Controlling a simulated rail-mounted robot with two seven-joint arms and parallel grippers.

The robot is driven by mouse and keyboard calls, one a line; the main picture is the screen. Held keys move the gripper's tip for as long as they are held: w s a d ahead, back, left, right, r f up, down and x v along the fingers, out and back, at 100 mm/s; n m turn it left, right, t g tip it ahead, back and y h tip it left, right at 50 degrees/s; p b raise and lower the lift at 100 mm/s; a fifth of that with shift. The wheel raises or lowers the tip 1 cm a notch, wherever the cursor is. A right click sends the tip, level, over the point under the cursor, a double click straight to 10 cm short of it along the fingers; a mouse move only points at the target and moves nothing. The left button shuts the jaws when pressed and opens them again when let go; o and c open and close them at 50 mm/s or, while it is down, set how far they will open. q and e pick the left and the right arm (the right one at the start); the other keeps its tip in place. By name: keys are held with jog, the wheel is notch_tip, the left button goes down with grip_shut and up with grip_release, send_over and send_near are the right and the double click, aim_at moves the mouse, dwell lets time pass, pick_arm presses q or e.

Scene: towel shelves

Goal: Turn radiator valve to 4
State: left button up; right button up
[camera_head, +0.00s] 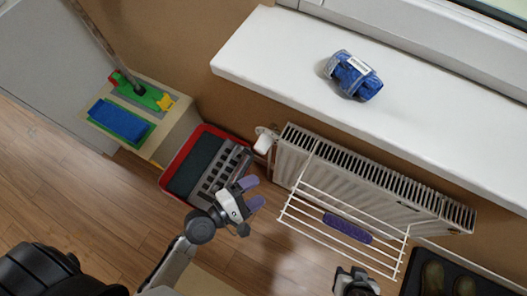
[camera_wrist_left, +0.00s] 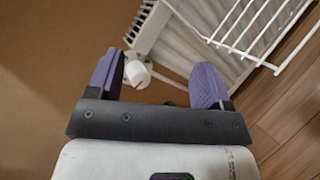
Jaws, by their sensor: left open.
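The radiator valve is a white knob (camera_head: 264,144) at the left end of the white radiator (camera_head: 345,180), under the windowsill. In the left wrist view the knob (camera_wrist_left: 137,74) shows a small red mark; no number is readable. My left gripper (camera_head: 252,193) is open with purple fingers, below the knob in the head view. In the left wrist view, the knob appears between the fingers of my left gripper (camera_wrist_left: 158,62), closer to the left finger; I see no contact. My right gripper (camera_head: 355,281) is partly in view at the bottom; its fingers cannot be made out.
A white wire rack (camera_head: 290,216) hangs in front of the radiator with a purple oblong item (camera_head: 348,227). A red-rimmed crate (camera_head: 172,179) stands left of the valve. A dark tray (camera_head: 480,275) is lower right.

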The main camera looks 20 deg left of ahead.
aim_at(262, 146)
pick_arm(q)
jog(key=w+a+f+n+t+y+b, duration=0.35)
jog(key=a+f+n+y, duration=0.3)
jog(key=n, duration=1.05)
jog(key=shift+t+y, duration=0.25)
jog(key=shift+y, duration=0.1)
jog(key=w, duration=0.3)
jog(key=w+d+p, duration=0.1)
jog(key=w, duration=0.3)
jog(key=w+p, duration=0.1)
jog(key=w, duration=0.3)
jog(key=shift+d, duration=0.35)
jog(key=shift+w, duration=0.65)
jog(key=shift+f, duration=0.1)
pick_arm(e)
jog(key=f, duration=0.2)
jog(key=shift+w+a+f, duration=0.15)
jog(key=shift+a+f, duration=0.15)
pick_arm(q)
jog(key=c, duration=0.9)
pick_arm(e)
jog(key=shift+d, duration=0.1)
